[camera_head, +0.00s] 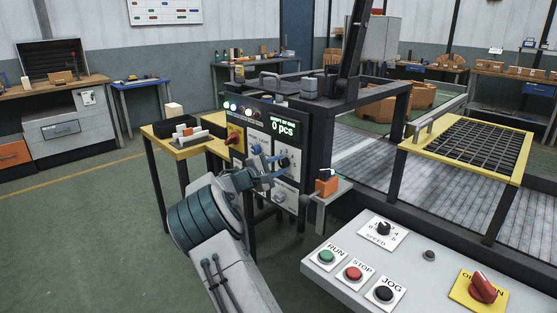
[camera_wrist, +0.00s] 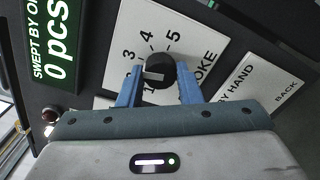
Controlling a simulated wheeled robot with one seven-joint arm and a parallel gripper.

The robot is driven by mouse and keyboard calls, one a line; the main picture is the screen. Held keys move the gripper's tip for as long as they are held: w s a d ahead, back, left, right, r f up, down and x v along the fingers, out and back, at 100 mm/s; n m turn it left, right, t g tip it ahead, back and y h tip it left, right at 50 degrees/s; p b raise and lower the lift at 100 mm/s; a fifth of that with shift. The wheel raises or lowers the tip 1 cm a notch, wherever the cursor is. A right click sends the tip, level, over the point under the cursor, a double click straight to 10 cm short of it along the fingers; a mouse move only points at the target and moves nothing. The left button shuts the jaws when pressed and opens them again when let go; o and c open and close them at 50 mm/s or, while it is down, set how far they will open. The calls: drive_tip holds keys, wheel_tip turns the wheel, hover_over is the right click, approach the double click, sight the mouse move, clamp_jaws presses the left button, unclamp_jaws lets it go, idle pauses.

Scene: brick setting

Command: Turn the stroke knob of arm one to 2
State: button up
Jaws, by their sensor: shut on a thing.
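The stroke knob (camera_wrist: 158,70) is a round black knob on a white plate (camera_wrist: 188,30) marked with numbers and partly covered lettering ending in "OKE". My gripper (camera_wrist: 160,80) has its two blue fingers on either side of the knob and is shut on it. The knob has a pale mark on its near side; which number it points to I cannot tell. The 3, 4 and 5 show clearly, the 1 shows partly below the knob, and the 2 is hard to make out. In the head view my gripper (camera_head: 277,167) is at the front of the dark control panel (camera_head: 260,119).
A green display (camera_wrist: 56,45) reading "0 pcs" is beside the knob plate. A plate with "BY HAND" and "BACK" (camera_wrist: 260,85) is on the other side. A small shelf with an orange block (camera_head: 326,187) juts out right of my gripper. A grey console (camera_head: 400,255) with buttons stands in front.

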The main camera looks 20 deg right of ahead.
drive_tip(key=n+p, duration=0.2)
drive_tip(key=shift+r+n, duration=0.2)
drive_tip(key=shift+n, duration=0.2)
drive_tip(key=shift+f+n+p, duration=0.2)
drive_tip(key=shift+n+p, duration=1.4)
drive_tip(key=shift+n, duration=0.2)
drive_tip(key=o, duration=1)
drive_tip(key=shift+c, duration=0.2)
drive_tip(key=v, duration=1.3)
drive_tip(key=shift+a, duration=0.4)
